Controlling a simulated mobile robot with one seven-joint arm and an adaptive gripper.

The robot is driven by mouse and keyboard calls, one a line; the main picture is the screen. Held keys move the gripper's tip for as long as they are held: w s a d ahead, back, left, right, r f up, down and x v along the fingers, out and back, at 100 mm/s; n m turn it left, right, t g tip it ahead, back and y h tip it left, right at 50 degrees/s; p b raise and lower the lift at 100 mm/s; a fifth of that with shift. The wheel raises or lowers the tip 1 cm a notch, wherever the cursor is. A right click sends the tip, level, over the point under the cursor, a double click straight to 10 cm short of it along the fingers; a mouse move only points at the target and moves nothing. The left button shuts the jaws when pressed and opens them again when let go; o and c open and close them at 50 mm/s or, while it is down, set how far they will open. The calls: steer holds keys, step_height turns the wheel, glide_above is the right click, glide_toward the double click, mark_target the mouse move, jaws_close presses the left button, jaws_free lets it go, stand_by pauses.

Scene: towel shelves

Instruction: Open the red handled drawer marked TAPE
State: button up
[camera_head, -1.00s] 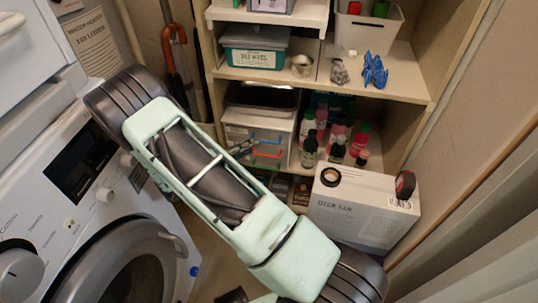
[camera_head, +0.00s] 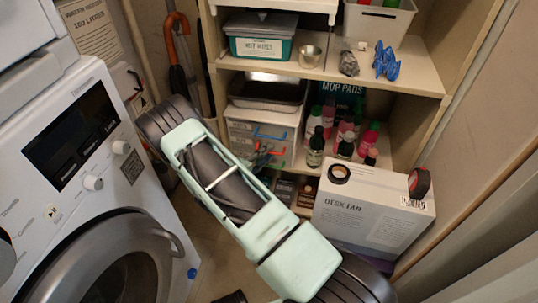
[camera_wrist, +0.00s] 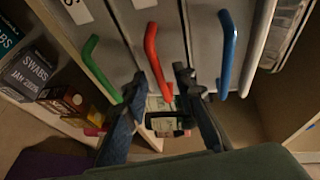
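The red handle (camera_wrist: 154,58) is a curved bar on a grey drawer front in the wrist view. It stands between a green handle (camera_wrist: 92,66) and a blue handle (camera_wrist: 226,52). White labels (camera_wrist: 77,10) show at the top edge, too cut off to read TAPE. My gripper (camera_wrist: 158,86) is open, its two dark fingers on either side of the red handle's lower end. I cannot tell whether they touch it. In the head view the small drawer unit (camera_head: 240,133) sits on a lower shelf, with my gripper (camera_head: 262,158) at its front.
Bottles (camera_head: 345,135) stand right of the drawers. A desk fan box (camera_head: 370,215) with tape rolls on top is in front at right. A washing machine (camera_head: 90,170) stands close at left. Boxes (camera_wrist: 62,100) lie beside the drawers in the wrist view.

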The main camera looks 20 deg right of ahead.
steer(key=shift+x, duration=0.85)
steer(key=shift+c, duration=0.5)
jaws_close()
